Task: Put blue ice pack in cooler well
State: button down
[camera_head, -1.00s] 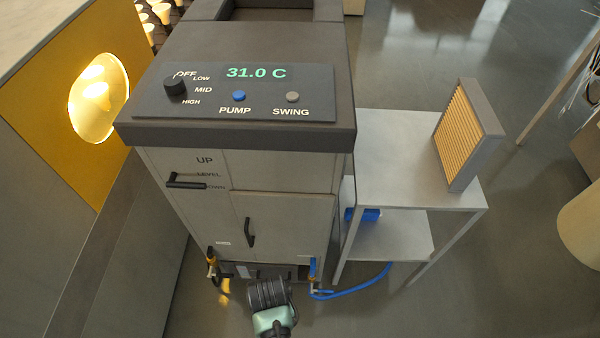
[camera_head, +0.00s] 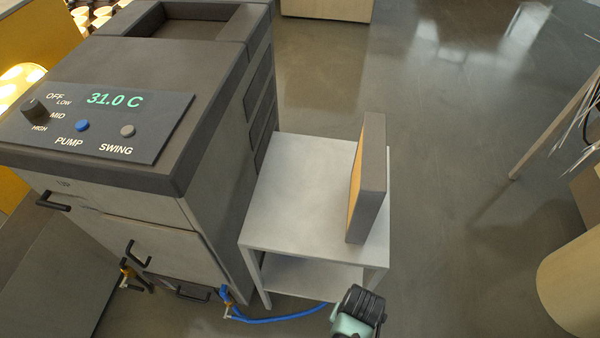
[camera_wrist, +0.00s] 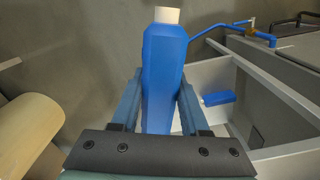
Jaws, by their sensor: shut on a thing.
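In the wrist view, my gripper (camera_wrist: 160,86) is shut on a blue ice pack (camera_wrist: 163,55), a long blue block with a white cap. The pack points away from the wrist, its lower part between the two fingers. In the head view, my dark wrist (camera_head: 360,302) shows at the bottom, by the stand's front right leg; the fingers and the pack are hidden there. The cooler (camera_head: 130,60) stands at the left, reading 31.0 C. Its dark open well (camera_head: 185,22) is in the top at the back, far from my gripper. The well's floor shows no pack.
A grey two-level stand (camera_head: 290,205) is beside the cooler, with an upright filter panel (camera_head: 368,180) on top. Another blue object (camera_wrist: 218,98) shows low by the stand in the wrist view. A blue hose (camera_head: 285,314) runs along the floor. Open floor lies right of the stand.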

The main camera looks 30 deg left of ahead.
aim_at(196, 32)
jog(key=i+l+z, duration=0.2)
jog(key=l+z, duration=0.25)
jog(key=i+l+z, duration=0.15)
jog(key=i+z, duration=0.15)
jog(key=z, duration=0.15)
jog(key=i+l+z, duration=0.15)
jog(key=z, duration=0.3)
jog(key=i+u, duration=0.3)
jog(key=i+l+u, duration=0.15)
jog(key=i+u, duration=0.2)
jog(key=i+l+u, duration=0.3)
jog(key=i, duration=0.2)
jog(key=i+j+u, duration=0.15)
jog(key=i+u, duration=1.45)
jog(key=i+l+u, duration=0.15)
jog(key=u, duration=0.3)
jog(key=i+l+u, duration=0.3)
jog(key=u, duration=0.15)
jog(key=i+l+u, duration=0.2)
jog(key=u, duration=0.25)
jog(key=i+l+u, duration=0.55)
jog(key=l+u, duration=0.2)
jog(key=u, duration=0.15)
